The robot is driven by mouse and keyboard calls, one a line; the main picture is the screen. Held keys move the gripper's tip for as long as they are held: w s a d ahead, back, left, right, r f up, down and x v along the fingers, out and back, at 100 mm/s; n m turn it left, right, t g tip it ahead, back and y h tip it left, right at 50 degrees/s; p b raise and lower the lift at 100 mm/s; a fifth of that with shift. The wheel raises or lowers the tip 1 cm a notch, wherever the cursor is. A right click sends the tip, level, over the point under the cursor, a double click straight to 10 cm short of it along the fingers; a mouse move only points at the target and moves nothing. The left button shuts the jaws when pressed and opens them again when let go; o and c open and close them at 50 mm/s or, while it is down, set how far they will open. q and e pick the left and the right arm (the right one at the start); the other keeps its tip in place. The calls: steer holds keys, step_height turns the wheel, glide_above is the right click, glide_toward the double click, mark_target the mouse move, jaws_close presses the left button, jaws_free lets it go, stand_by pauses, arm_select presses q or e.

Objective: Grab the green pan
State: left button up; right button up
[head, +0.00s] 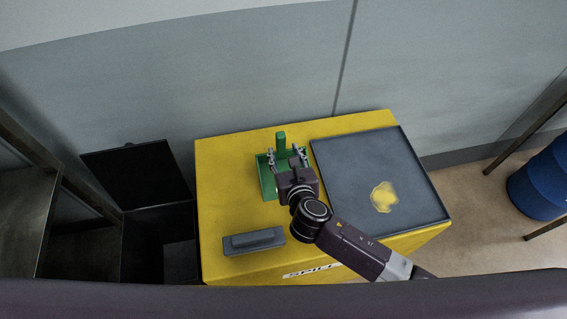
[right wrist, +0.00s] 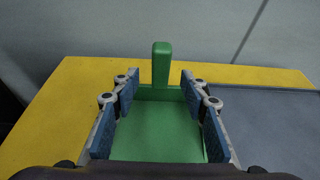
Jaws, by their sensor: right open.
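The green pan (head: 266,181) lies on the yellow cabinet top (head: 222,170), left of a dark grey tray. Its upright green handle (head: 281,141) points toward the wall. In the right wrist view the pan (right wrist: 158,130) fills the space below the handle (right wrist: 161,64). My right gripper (head: 286,155) is open above the pan. In the right wrist view its fingers (right wrist: 160,88) stand apart on both sides of the pan's back part and the handle base. I cannot tell whether they touch the pan. My left gripper is not in view.
The grey tray (head: 345,172) with a yellow spill (head: 383,197) covers the right of the cabinet top. A grey block (head: 254,241) lies near the front left edge. A black bin (head: 158,238) with an open lid stands left, a blue barrel (head: 541,182) far right.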

mark_target(282, 145)
steer(key=shift+x, duration=2.05)
steer(key=shift+w+f, duration=0.2)
steer(key=shift+w, duration=0.2)
steer(key=c, duration=1)
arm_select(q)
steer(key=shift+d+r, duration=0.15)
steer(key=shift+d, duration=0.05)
arm_select(e)
jaws_close()
